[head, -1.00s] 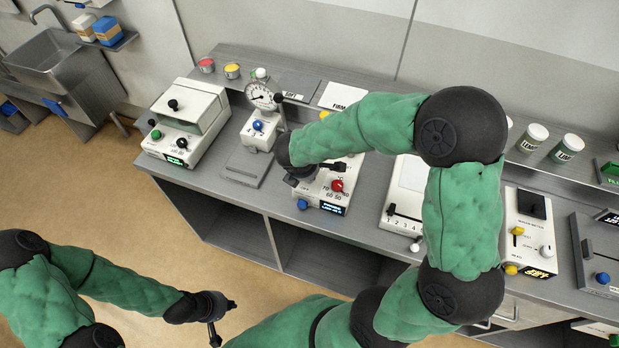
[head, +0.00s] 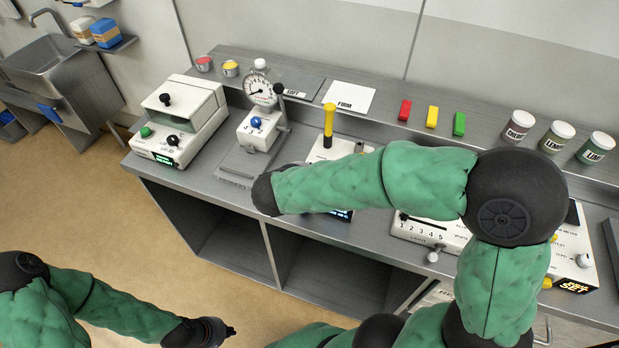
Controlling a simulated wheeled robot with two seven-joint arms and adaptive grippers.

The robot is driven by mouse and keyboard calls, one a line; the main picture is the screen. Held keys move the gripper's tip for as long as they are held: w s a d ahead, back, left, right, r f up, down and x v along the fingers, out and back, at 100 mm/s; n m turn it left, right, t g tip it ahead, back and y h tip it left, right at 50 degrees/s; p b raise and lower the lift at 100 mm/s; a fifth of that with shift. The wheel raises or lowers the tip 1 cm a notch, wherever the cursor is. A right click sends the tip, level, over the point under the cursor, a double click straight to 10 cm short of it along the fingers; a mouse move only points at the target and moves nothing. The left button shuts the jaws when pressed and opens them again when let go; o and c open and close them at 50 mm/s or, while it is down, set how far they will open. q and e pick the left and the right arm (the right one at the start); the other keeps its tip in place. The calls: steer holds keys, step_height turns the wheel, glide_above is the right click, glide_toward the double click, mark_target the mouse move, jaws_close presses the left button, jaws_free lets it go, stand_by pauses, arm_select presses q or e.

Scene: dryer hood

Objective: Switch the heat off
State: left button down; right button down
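The pale dryer-hood unit (head: 210,104) stands at the left end of the counter, with a clear-sided hood and a black knob (head: 165,98) on top. Its front panel has a green knob (head: 146,132), a black knob (head: 172,140) and a lit green display (head: 164,160). The panel lettering is too small to read. My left gripper (head: 228,331) is low at the bottom left, off the counter and well away from the unit; its fingers are unclear. My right arm crosses in front of the middle devices, ending right of the unit; its gripper is hidden.
A gauge press (head: 259,125) with a blue knob stands right of the dryer. A device with a yellow-handled lever (head: 329,120) is partly behind my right arm. A numbered slider device (head: 415,228) is farther right. Jars (head: 557,137) and coloured blocks (head: 431,116) line the back shelf.

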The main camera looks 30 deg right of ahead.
stand_by(0.4)
steer(key=c, duration=1.1)
jaws_free()
steer(key=shift+o, duration=0.2)
steer(key=v, duration=1.2)
steer(key=shift+s, duration=0.2)
steer(key=shift+a+f, duration=0.1)
steer(key=shift+f, duration=0.1)
